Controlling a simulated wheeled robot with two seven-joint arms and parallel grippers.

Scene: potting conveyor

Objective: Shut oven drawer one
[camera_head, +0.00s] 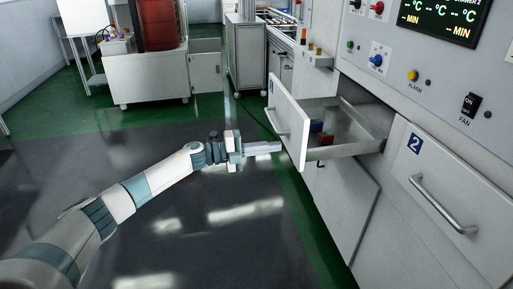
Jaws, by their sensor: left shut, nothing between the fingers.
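Oven drawer one (289,124) is pulled out of the white oven cabinet, its front panel standing well clear of the cabinet face. The drawer's metal tray (350,146) shows behind the panel, with a blue item (316,127) and a red item (325,139) inside. My left gripper (280,147) is shut and empty. Its fingertips are at the outer face of the drawer front, near the lower part of its handle (273,121). I cannot tell whether they touch it. My right gripper is not in view.
Drawer two (446,195), with a bar handle, is closed on the right. The control panel (420,62) with knobs and a display is above. A grey cabinet (246,58) and a white cart (150,78) stand behind. The floor left of the drawer is clear.

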